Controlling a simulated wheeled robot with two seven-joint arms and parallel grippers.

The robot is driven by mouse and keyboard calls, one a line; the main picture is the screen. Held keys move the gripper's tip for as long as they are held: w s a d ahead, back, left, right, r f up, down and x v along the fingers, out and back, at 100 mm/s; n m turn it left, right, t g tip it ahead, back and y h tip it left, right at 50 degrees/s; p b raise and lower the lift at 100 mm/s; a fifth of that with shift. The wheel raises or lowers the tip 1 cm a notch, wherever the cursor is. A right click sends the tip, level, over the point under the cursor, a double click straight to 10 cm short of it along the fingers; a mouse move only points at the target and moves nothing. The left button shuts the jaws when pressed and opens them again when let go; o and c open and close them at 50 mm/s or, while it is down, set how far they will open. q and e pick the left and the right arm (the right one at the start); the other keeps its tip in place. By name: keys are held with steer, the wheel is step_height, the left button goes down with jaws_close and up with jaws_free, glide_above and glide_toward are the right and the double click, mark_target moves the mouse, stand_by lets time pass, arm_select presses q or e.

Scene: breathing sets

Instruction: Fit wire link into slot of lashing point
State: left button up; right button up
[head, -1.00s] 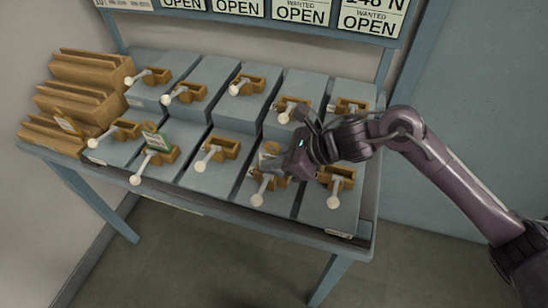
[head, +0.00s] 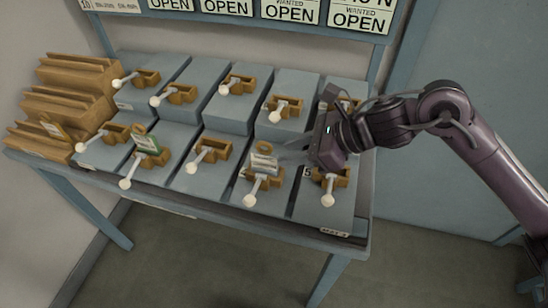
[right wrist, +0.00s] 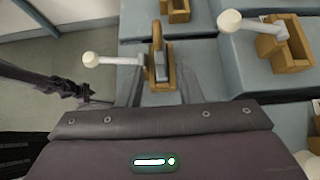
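The wire link (head: 264,160), a silver-grey piece with a brown loop on top, stands upright at a brown lashing point (head: 272,184) in the front row, second from the right. In the right wrist view the link (right wrist: 157,38) rises from the lashing point, with a white-knobbed lever (right wrist: 112,61) to its left. How deep it sits in the slot is hidden. My right gripper (head: 288,147) is just right of the link. Its fingers (right wrist: 160,92) are apart in the wrist view, with the link ahead between them, and appear clear of it. My left gripper is out of view.
Several similar lashing points with white-knobbed levers stand on grey blocks in two rows. One front-row lashing point holds a green-and-white tag (head: 147,144). Stepped brown racks (head: 75,75) stand at the left, with a yellowish piece (head: 52,128) on the lowest. OPEN signs (head: 290,10) hang behind.

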steer(key=shift+b+v, duration=0.3)
steer(key=shift+v, duration=2.05)
